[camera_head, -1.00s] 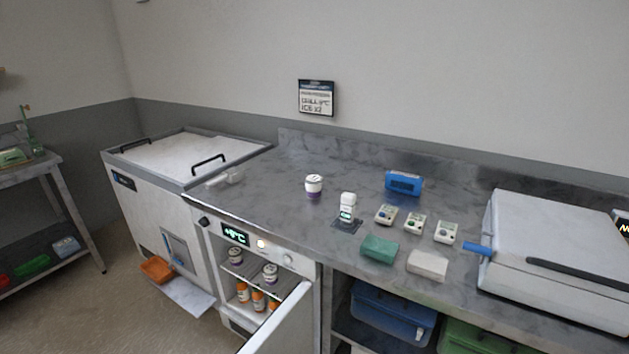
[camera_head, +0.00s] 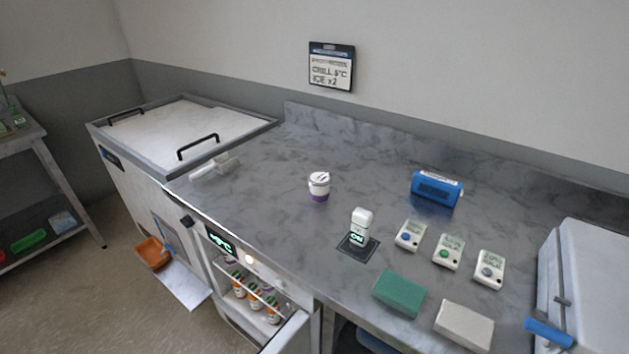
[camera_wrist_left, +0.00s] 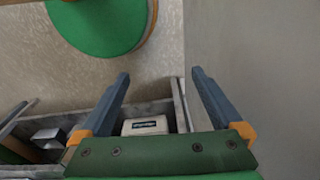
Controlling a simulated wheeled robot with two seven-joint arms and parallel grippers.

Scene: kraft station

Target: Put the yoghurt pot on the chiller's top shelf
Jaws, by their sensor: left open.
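The yoghurt pot (camera_head: 319,187), white with a purple band, stands upright on the grey worktop in the head view. The chiller (camera_head: 223,243) is built in under the worktop at the lower left, with a lit display. Its door (camera_head: 288,335) stands open, and the wire top shelf (camera_head: 250,283) shows with pots and orange bottles inside, partly hidden by the worktop edge. My left gripper (camera_wrist_left: 158,82) shows only in the left wrist view, with two fingers wide apart and nothing between them. Neither gripper shows in the head view.
A white device on a dark pad (camera_head: 360,230), a blue box (camera_head: 437,189), several small meters (camera_head: 449,251), a green block (camera_head: 399,292) and a white block (camera_head: 464,325) stand right of the pot. A scoop (camera_head: 215,166) lies to its left. The worktop around the pot is clear.

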